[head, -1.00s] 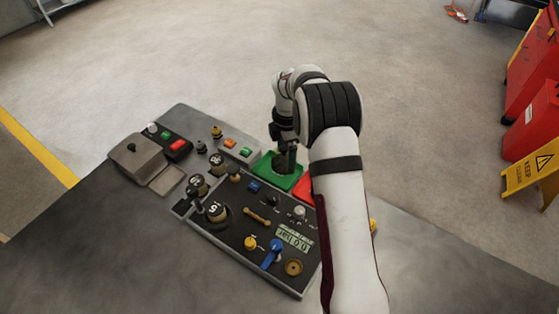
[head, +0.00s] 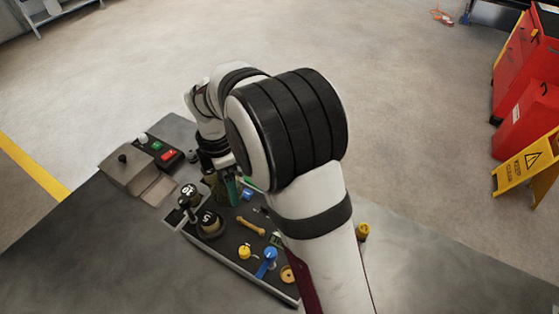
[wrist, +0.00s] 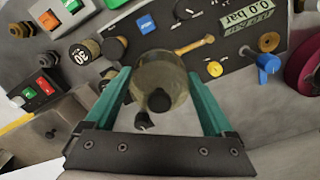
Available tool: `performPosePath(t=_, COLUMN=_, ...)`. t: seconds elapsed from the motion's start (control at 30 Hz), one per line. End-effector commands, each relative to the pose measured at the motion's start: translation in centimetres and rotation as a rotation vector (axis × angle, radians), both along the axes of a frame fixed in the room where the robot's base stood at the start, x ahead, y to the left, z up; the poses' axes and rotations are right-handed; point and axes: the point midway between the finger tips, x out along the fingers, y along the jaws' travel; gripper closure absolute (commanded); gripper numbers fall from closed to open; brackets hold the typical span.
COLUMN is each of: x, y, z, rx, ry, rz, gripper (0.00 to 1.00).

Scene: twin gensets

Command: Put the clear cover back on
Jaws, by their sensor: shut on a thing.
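The clear cover (wrist: 160,72) is a see-through, yellowish round dome with a dark knob. It sits between the two teal fingers of my gripper (wrist: 157,80) in the wrist view, and the gripper is shut on it. The cover is above the dark control panel (wrist: 115,20); whether it touches anything below cannot be told. In the head view my gripper (head: 222,186) is over the panel's far part, largely hidden by my own arm. What lies directly under the cover is mostly hidden.
A numbered dial (wrist: 82,53) is close to the left finger. A blue button (wrist: 146,24), yellow knob (wrist: 214,68), wrench-like bar (wrist: 193,45) and blue handle (wrist: 265,62) also stand on the panel. A grey box (head: 132,166) is at the left.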

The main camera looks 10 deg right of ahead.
Motion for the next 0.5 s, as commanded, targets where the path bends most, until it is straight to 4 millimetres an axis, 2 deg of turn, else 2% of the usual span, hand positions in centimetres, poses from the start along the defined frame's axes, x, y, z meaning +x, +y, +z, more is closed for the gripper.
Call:
performPosePath(t=0.03, x=-0.9, y=1.8, z=0.2, rx=0.0, ry=-0.001, rz=0.015, gripper=0.7)
performPosePath(t=0.1, x=-1.9, y=3.6, z=0.3, rx=0.0, ry=-0.001, rz=0.023, gripper=0.7)
performPosePath(t=0.2, x=-2.9, y=5.0, z=0.4, rx=-0.001, ry=-0.001, rz=0.029, gripper=0.7)
performPosePath(t=0.37, x=-3.3, y=5.6, z=-0.2, rx=-0.001, ry=0.002, rz=0.03, gripper=0.7)
performPosePath(t=0.5, x=-3.3, y=5.5, z=-1.9, rx=-0.002, ry=0.003, rz=0.028, gripper=0.7)
